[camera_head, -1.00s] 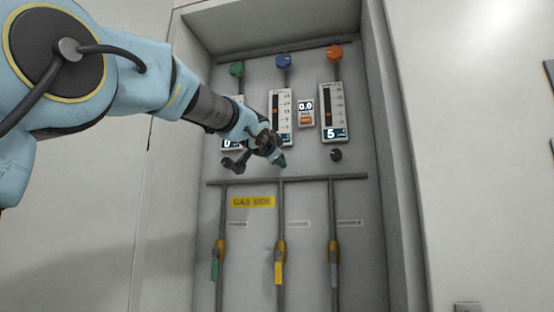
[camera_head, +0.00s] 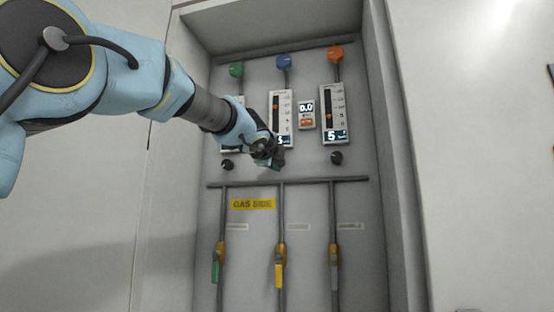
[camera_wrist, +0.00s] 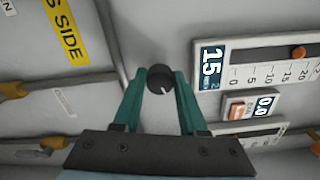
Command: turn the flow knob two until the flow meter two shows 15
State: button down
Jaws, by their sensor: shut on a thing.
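My gripper (camera_wrist: 161,82) is shut on flow knob two, a small round black knob (camera_wrist: 160,78) with a light pointer line. The two green fingers sit on either side of the knob in the wrist view. In the head view my gripper (camera_head: 268,157) hides this knob. Flow meter two (camera_head: 282,112) stands just above it, with an orange float on its scale. In the wrist view its display (camera_wrist: 211,65) reads 15, with a small 2 beside it. In the head view my gripper partly covers that display.
The left knob (camera_head: 228,165) and right knob (camera_head: 336,158) flank my gripper. The right meter (camera_head: 334,112) reads 5; a small box (camera_head: 306,114) reads 0.0. Pipes with valve handles (camera_head: 278,273) run below. The recess side wall (camera_head: 382,150) stands at right.

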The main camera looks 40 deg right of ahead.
jog(key=shift+m, duration=1.1)
jog(key=shift+c, duration=2.3)
grip_release()
jog(key=b+v, duration=0.2)
jog(key=v, duration=0.8)
jog(key=shift+s+a, duration=0.2)
jog(key=shift+a, duration=0.15)
